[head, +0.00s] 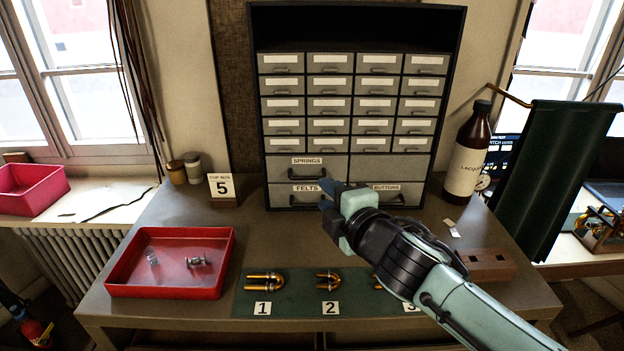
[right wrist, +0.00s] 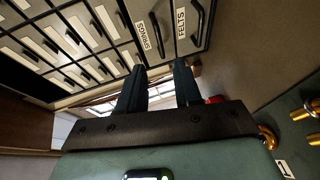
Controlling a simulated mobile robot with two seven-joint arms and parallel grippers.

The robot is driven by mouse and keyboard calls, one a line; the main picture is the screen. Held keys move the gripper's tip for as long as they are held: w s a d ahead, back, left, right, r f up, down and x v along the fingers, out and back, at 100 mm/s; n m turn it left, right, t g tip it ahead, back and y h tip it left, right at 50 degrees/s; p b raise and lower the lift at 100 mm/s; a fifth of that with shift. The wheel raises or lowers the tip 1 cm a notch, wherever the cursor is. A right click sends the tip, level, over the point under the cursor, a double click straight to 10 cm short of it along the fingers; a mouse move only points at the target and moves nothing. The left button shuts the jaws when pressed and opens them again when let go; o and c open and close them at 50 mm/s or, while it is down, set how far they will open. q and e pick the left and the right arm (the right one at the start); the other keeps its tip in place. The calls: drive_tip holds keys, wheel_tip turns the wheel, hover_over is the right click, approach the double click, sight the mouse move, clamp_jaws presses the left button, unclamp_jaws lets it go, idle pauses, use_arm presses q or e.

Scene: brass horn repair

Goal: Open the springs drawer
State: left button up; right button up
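The springs drawer (head: 278,171) is a wide grey drawer with a dark bar handle and a SPRINGS label. It looks closed, in the lower left of the cabinet, above the felts drawer (head: 276,195). My right gripper (head: 327,196) is in front of the felts and buttons drawers, a little below and right of the springs handle. In the right wrist view its two dark fingers (right wrist: 160,68) are apart with nothing between them. The springs drawer (right wrist: 136,14) and its handle also show there, beyond the fingertips. My left gripper is not in view.
The cabinet (head: 257,120) has several small labelled drawers above. A red tray (head: 170,290) with small metal parts lies left on the bench. Brass U-shaped tubes (head: 265,277) lie on a green mat in front. A brown bottle (head: 468,155) stands right of the cabinet.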

sight(309, 179)
drive_tip(key=p+x, duration=0.1)
drive_tip(key=x, duration=0.8)
drive_tip(key=shift+f, duration=0.1)
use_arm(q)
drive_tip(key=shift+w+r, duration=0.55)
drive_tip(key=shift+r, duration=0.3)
use_arm(e)
clamp_jaws()
drive_tip(key=shift+s, duration=0.1)
